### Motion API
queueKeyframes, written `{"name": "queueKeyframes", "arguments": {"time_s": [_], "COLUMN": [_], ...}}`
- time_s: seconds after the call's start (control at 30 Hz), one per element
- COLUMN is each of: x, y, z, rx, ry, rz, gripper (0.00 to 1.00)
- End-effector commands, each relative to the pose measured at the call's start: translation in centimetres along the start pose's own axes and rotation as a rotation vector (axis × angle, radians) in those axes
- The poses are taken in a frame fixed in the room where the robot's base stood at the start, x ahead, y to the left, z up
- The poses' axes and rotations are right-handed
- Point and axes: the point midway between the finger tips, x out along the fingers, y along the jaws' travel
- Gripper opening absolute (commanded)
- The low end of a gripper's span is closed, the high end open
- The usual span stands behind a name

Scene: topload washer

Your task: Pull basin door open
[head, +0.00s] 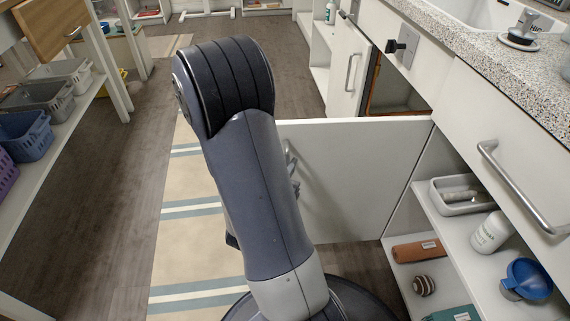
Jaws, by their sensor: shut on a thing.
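The white basin door (358,176) stands swung out from the cabinet front, roughly square to it, with the cabinet's shelves open to the right. Its metal handle (288,152) shows only in part at the door's left side, behind my arm. My gripper (295,182) is mostly hidden by my arm; a small grey part of it shows at the handle, and it is shut on the handle. The exact grip on the handle is hidden.
A speckled counter (480,55) with a sink runs above. A striped rug (180,232) and bare floor lie left.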

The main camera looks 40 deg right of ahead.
Motion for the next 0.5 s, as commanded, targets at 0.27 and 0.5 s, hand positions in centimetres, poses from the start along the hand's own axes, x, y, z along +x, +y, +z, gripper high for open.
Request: {"name": "queueKeyframes", "arguments": {"time_s": [0.27, 0.5], "x": [0.06, 0.06], "y": [-0.18, -0.2], "z": [0.08, 0.08], "rx": [0.001, 0.0], "ry": [-0.002, -0.002], "rz": [-0.005, -0.006], "gripper": [0.0, 0.11]}}
